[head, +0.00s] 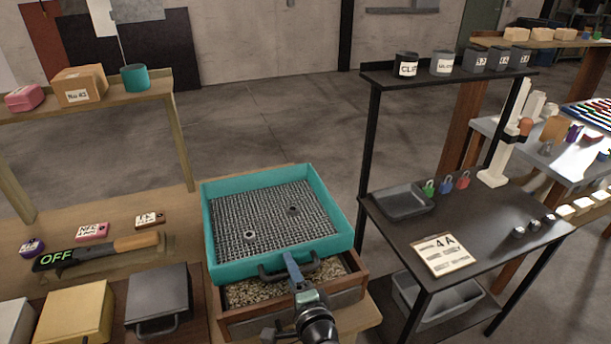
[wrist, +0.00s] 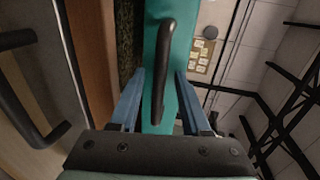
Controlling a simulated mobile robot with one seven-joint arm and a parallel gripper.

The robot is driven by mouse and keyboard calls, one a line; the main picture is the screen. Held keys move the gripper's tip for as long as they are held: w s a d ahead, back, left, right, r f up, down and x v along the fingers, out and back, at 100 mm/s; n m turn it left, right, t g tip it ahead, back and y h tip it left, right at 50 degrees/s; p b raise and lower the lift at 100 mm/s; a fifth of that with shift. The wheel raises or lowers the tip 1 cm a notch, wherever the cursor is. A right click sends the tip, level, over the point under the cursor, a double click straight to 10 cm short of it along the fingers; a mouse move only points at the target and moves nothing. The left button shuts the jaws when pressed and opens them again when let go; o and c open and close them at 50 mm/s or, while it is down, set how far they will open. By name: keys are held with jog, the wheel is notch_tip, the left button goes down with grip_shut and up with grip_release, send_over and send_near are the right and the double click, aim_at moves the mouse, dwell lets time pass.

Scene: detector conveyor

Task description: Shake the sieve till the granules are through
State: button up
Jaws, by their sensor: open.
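The sieve (head: 233,269) is a teal square tray with a grey mesh floor and a dark handle on its front wall. It sits over a wooden box (head: 346,297) with pale granules (head: 245,292) in it. Two small dark ring-like pieces (head: 293,210) lie on the mesh; no granules can be made out on it. My gripper (head: 291,262) is at the sieve's front handle. In the wrist view the handle (wrist: 166,50) stands between the two blue fingers of my gripper (wrist: 160,100), which are open with a gap on both sides.
A wooden bench to the left bears an OFF-marked detector wand (head: 97,250), small tagged items and several handled boxes (head: 157,299). A black table (head: 480,225) to the right bears a grey tray (head: 404,202), padlocks and a 4A card (head: 440,255). Floor shows behind the sieve.

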jog(key=f+v, duration=0.2)
jog(key=v, duration=1.7)
jog(key=w+a+r+n+t+p, duration=0.1)
jog(key=w+r+n, duration=0.2)
jog(key=r, duration=0.6)
jog(key=w+a+r+n+t+p, duration=0.1)
jog(key=w+r+n, duration=0.2)
jog(key=r, duration=0.7)
jog(key=w+a+r+n+t+p, duration=0.1)
jog(key=w+r+n+t, duration=0.1)
jog(key=r, duration=0.7)
jog(key=shift+w+r+n, duration=0.35)
jog(key=shift+w+n, duration=0.15)
jog(key=shift+w, duration=0.15)
